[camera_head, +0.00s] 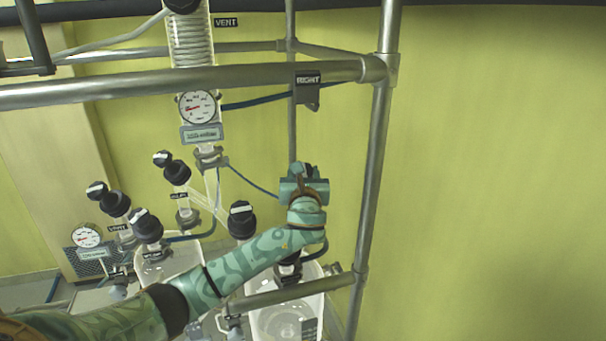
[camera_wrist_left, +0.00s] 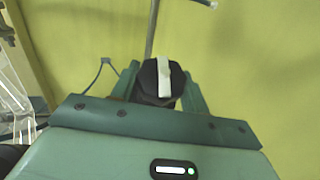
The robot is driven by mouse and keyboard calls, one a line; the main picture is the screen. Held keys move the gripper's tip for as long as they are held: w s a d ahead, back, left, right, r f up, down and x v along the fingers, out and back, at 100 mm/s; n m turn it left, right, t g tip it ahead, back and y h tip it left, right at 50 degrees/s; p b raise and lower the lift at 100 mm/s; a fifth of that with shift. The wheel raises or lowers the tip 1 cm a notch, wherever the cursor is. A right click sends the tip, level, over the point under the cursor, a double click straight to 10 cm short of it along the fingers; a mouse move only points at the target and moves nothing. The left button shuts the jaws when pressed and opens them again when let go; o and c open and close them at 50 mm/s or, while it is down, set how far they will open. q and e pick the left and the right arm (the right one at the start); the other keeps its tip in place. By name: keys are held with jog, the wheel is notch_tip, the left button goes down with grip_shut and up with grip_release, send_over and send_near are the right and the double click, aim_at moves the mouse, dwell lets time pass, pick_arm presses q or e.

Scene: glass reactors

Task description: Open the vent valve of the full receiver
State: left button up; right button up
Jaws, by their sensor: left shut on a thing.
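My left gripper (camera_head: 303,172) is over the right-hand glass receiver (camera_head: 262,322). In the left wrist view its two fingers (camera_wrist_left: 161,88) are shut on a black valve knob (camera_wrist_left: 150,78) with a white bar. The bar runs almost straight up and down in that view. In the head view my gripper and forearm hide this knob and part of the valve below it. Another glass receiver (camera_head: 158,270) stands to the left, with a black knob (camera_head: 146,222) on top. I cannot tell the liquid levels clearly. My right gripper is not in view.
A black knob (camera_head: 242,216) stands just left of my gripper. More knobs (camera_head: 178,172) and a gauge (camera_head: 87,236) are farther left. A steel frame post (camera_head: 372,180) rises close on the right, and a horizontal rail (camera_head: 250,76) crosses above. A sign reads RIGHT (camera_head: 308,79).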

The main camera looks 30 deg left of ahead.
pick_arm(q)
jog(key=n+g+y, duration=0.1)
jog(key=n, duration=0.1)
jog(key=n+g+y+b, duration=0.1)
jog(key=y, duration=0.1)
jog(key=shift+d+f+n, duration=0.1)
jog(key=shift+f+n, duration=0.05)
jog(key=shift+n, duration=0.25)
jog(key=shift+n+g+y+b, duration=1)
jog(key=shift+n+g+y, duration=0.2)
jog(key=shift+n+g, duration=0.95)
jog(key=shift+r+n, duration=0.2)
jog(key=shift+n, duration=0.05)
jog(key=o, duration=1)
